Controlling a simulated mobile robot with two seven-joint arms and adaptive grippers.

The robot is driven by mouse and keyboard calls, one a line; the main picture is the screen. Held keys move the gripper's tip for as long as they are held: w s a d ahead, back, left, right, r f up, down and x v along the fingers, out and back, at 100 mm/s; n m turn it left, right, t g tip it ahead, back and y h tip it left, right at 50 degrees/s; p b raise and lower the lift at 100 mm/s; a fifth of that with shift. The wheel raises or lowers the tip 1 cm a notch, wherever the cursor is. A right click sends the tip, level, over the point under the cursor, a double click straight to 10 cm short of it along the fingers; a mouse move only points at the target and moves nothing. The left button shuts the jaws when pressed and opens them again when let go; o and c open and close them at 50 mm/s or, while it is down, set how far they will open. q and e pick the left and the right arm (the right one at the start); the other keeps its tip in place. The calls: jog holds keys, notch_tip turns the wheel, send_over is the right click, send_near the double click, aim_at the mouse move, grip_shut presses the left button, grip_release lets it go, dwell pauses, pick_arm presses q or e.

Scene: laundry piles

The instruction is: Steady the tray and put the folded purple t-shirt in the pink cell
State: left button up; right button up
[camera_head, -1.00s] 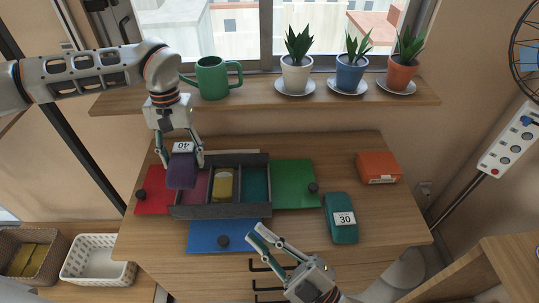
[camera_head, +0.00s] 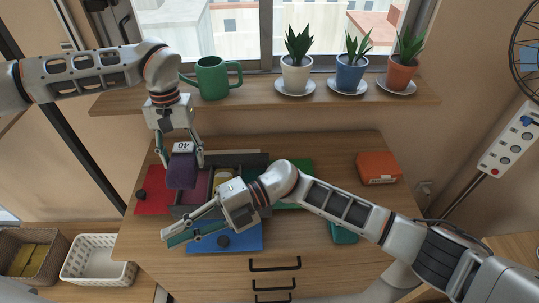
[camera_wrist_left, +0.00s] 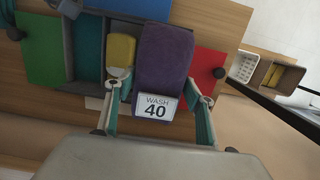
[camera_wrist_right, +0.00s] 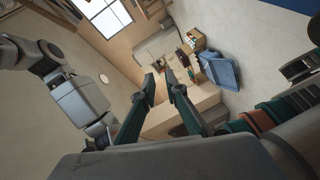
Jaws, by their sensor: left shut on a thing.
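My left gripper (camera_head: 180,164) is shut on the folded purple t-shirt (camera_head: 181,171), which has a white "WASH 40" label, also seen in the left wrist view (camera_wrist_left: 163,60). It holds the shirt over the left end of the grey tray (camera_head: 257,158), beside the pink cell (camera_head: 200,184). A yellow folded item (camera_wrist_left: 120,52) lies in the middle cell; the teal cell (camera_wrist_left: 89,45) looks empty. My right gripper (camera_head: 165,239) has its fingers slightly apart with nothing between them, near the tray's front left. My right arm hides much of the tray.
Red (camera_head: 153,195), blue (camera_head: 240,236) and green (camera_head: 302,168) panels lie around the tray. An orange folded item (camera_head: 378,167) and a partly hidden teal one (camera_head: 343,233) lie right.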

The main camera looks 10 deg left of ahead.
jog(key=w+d+m+t+h, duration=0.1)
jog(key=w+d+t+h, duration=0.5)
jog(key=w, duration=0.7)
jog(key=w+d+t+h, duration=0.4)
jog(key=w+d+h, duration=0.35)
jog(key=w, duration=0.45)
jog(key=shift+y, duration=0.25)
jog(key=f, duration=0.8)
jog(key=d+f, duration=0.1)
jog(key=f, duration=0.3)
jog(key=shift+w, duration=0.15)
grip_shut()
